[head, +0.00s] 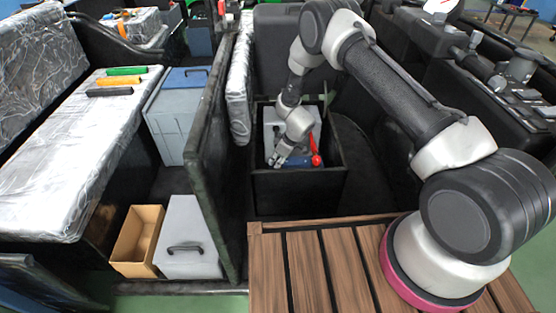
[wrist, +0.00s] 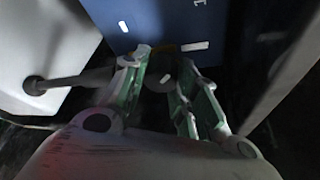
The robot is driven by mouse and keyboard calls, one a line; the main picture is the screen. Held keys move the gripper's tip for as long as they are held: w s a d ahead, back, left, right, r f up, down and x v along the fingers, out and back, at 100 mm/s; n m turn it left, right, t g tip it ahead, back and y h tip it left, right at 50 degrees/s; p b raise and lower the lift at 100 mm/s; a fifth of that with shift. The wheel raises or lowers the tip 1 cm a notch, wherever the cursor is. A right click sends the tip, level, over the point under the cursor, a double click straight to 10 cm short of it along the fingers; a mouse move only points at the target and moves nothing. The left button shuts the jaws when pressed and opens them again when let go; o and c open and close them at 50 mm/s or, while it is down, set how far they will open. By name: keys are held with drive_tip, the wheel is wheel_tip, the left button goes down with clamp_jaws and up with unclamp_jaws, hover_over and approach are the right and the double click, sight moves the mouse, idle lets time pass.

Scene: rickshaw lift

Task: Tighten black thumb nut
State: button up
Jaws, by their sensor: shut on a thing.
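The black thumb nut (wrist: 158,83) is a small dark round knob in front of a blue panel in the wrist view. My gripper (wrist: 162,72) has its two green-lined fingers on either side of the nut and is shut on it. In the head view my gripper (head: 278,160) reaches down into a black open compartment (head: 298,190). The nut cannot be made out there, and how far it is screwed down cannot be told.
A blue part (head: 298,161) and a red handle (head: 314,146) lie close to my gripper in the compartment. The blue panel (wrist: 170,20) bears white labels. A pale box with a dark handle (wrist: 40,85) is at left. Black compartment walls leave little room.

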idle(0.4)
drive_tip(key=o, duration=1)
